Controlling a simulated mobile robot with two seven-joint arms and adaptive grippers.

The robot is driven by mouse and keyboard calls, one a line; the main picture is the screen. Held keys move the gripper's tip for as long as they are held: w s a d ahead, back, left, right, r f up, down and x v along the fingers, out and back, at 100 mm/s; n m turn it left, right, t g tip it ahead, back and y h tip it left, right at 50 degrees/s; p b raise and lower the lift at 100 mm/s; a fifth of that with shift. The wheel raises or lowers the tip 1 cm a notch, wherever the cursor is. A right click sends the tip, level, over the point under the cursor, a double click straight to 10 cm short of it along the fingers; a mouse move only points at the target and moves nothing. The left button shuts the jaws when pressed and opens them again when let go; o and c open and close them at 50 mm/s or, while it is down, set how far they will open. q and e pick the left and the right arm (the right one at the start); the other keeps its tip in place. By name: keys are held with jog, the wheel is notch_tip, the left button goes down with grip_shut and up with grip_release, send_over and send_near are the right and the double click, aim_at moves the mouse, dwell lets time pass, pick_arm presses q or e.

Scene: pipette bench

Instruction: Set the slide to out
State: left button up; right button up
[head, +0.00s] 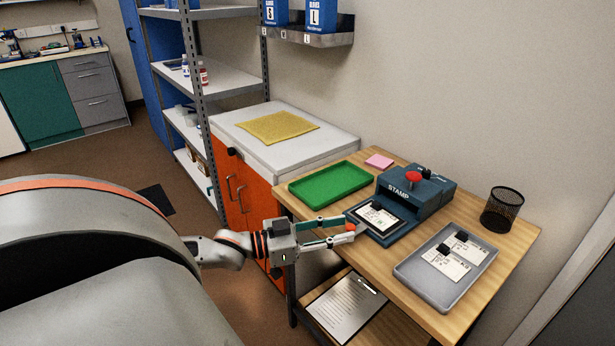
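The blue-grey stamp press (428,195) stands on the wooden table, with a red knob on top and "STAMP" on its front. Its slide (396,231), a dark tray bearing a white card (376,217), shows in front of the press body, clear of the stamping head. My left gripper (350,229) is at the slide's front left edge, its fingertips at or very near it. A gap shows between the fingers nearer the palm, but whether the tips close on a handle is too small to tell. My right gripper is not in view.
A green tray (305,190) and a pink pad (379,161) lie behind and left of the press. A grey tray (410,272) with cards is at the right front, near a black mesh cup (502,209). A clipboard (344,308) lies on the lower shelf.

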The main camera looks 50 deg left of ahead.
pick_arm(q)
jog(key=v, duration=1)
jog(key=shift+s, duration=0.3)
jog(key=shift+a+f, duration=0.1)
jog(key=shift+a, duration=0.05)
jog(key=s+d+f+n+g+y+p, duration=0.1)
jog(key=s+d+f+y+p, duration=0.15)
jog(key=f, duration=0.45)
jog(key=s+d+f+n+g+y+p, duration=0.1)
jog(key=s+d+f+y, duration=0.15)
jog(key=f, duration=0.45)
jog(key=s+d+f+g, duration=0.1)
jog(key=d+f, duration=0.1)
jog(key=d, duration=0.4)
jog(key=s+d+f+g+p, duration=0.1)
jog(key=d+f, duration=0.2)
jog(key=d, duration=0.3)
jog(key=s+d+f+m+g+p, duration=0.1)
jog(key=d+f, duration=0.2)
jog(key=d, duration=0.3)
jog(key=shift+d+f+y, duration=0.15)
jog(key=shift+d+y, duration=0.15)
jog(key=shift+d, duration=0.1)
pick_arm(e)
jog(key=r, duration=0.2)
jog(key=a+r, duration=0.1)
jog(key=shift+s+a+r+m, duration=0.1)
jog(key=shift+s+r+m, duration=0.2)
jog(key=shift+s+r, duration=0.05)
